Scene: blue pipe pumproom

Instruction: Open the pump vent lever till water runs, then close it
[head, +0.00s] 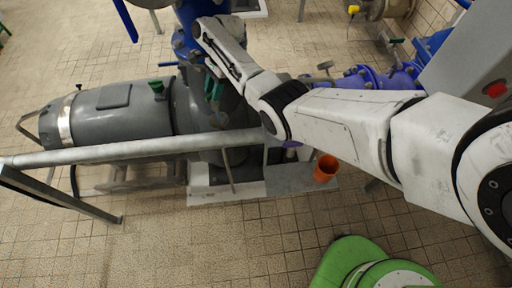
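The grey pump (120,108) lies on its side at the left, with a blue pipe flange at its right end. My white arm (345,122) reaches from the right across the picture to the pump's right end. My gripper is at the arm's far end, small and largely hidden against the dark casing and blue pipe, so its fingers cannot be made out. A small dark green part (213,88) shows just below the arm's end; I cannot tell whether it is the vent lever. I cannot tell whether anything touches it. No running water is visible.
A metal rail (120,152) runs in front of the pump. An orange cup (325,168) stands on the grey base plate below my arm. Blue-violet pipework (370,77) lies behind my arm. The tiled floor at the lower left is clear.

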